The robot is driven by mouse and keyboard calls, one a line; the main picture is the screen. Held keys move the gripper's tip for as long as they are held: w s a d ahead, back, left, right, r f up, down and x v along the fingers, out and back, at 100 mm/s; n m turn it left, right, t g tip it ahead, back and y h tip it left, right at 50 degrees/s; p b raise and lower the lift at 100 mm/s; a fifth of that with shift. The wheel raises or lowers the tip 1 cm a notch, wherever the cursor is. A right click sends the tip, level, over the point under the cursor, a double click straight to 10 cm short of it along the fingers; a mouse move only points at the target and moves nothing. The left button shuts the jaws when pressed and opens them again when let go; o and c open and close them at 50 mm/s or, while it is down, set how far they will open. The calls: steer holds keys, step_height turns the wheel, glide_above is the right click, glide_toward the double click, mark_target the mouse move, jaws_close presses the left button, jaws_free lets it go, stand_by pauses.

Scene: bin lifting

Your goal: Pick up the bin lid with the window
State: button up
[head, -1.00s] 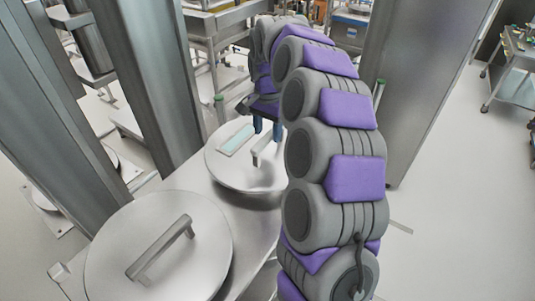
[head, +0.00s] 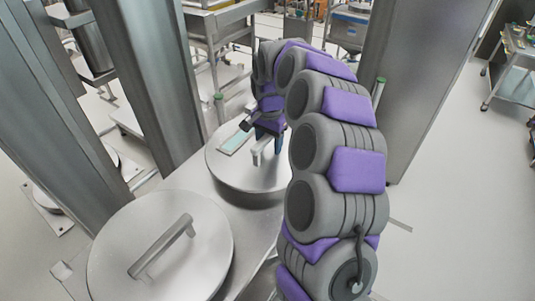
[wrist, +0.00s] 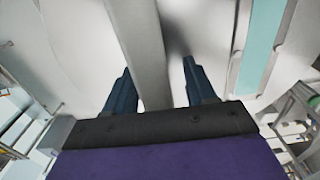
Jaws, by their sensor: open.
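The bin lid with the window (head: 228,171) is a round metal lid at the far end of the metal surface in the head view. Its pale teal window (head: 236,143) lies left of its bar handle (head: 262,147). In the wrist view the window (wrist: 262,45) is at the upper right, and the handle (wrist: 146,50) runs between my fingers. My gripper (wrist: 160,85) is open, one finger on each side of the handle, with gaps showing. In the head view my gripper (head: 268,134) is down at the handle, and my arm hides the lid's right side.
A second round lid (head: 120,240) without a window, with a bar handle (head: 160,246), is nearer at the lower left. Metal columns (head: 140,85) rise at the left. A large metal panel (head: 425,80) stands at the right.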

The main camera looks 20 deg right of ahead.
steer(key=shift+f, duration=0.2)
stand_by(0.4)
jaws_close()
stand_by(0.3)
stand_by(0.9)
